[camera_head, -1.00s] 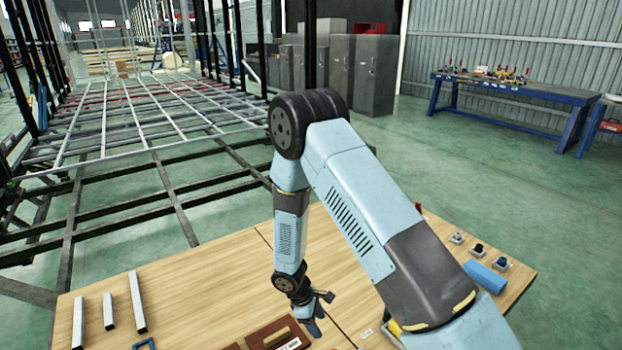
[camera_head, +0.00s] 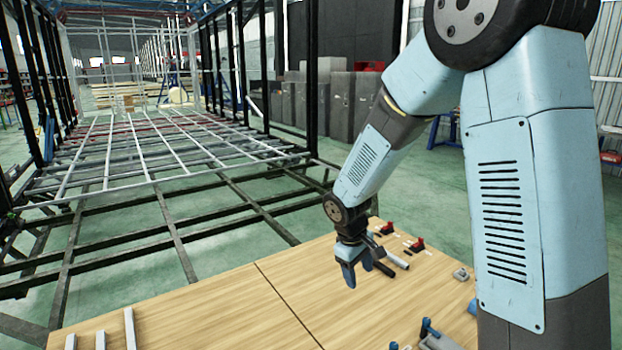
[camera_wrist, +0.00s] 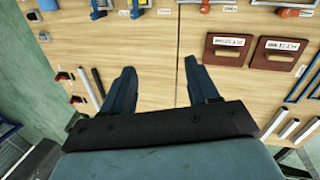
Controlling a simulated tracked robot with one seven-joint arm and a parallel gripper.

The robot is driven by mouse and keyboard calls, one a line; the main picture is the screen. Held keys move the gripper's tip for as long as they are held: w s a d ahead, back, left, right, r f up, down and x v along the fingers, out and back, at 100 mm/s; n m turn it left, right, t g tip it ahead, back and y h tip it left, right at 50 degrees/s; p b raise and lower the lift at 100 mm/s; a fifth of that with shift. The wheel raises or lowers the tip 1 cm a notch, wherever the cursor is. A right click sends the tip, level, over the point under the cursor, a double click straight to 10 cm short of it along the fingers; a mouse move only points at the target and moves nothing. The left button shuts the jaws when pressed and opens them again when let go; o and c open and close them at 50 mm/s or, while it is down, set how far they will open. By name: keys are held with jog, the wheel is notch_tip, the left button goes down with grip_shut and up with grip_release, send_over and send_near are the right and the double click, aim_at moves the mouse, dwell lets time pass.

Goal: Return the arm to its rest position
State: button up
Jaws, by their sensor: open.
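My gripper (camera_head: 357,270) is above the wooden table (camera_head: 235,300) near its far right part in the head view. It points down, and its two fingers stand apart with nothing between them. In the wrist view the open fingers (camera_wrist: 155,92) show over bare wood of the table (camera_wrist: 150,40). My arm is raised and bent, with its elbow high at the upper right of the head view.
Red-handled tools (camera_head: 416,245) lie right of my gripper. Metal bars (camera_head: 130,328) lie at the table's left. Two brown plates (camera_wrist: 222,51) show in the wrist view. The trailer chassis frame (camera_head: 190,165) stands beyond the table. Grey cabinets (camera_head: 340,105) stand behind.

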jog(key=s+d+r+m+t, duration=0.1)
jog(key=s+d+r, duration=0.2)
jog(key=r, duration=0.2)
jog(key=s+d+r+m+y, duration=0.1)
jog(key=s+d+r+m, duration=0.15)
jog(key=r, duration=0.25)
jog(key=s+d+r+m+t, duration=0.1)
jog(key=s+d+r, duration=0.15)
jog(key=r, duration=0.35)
jog(key=s+d+r+m+t, duration=0.1)
jog(key=s+r+m, duration=0.1)
jog(key=s, duration=0.5)
jog(key=s+d+r+m+t+y, duration=0.1)
jog(key=s+d+r+m, duration=0.1)
jog(key=s+r, duration=0.3)
jog(key=shift+s+d+r, duration=0.15)
jog(key=shift+s+d, duration=0.1)
jog(key=shift+s, duration=0.9)
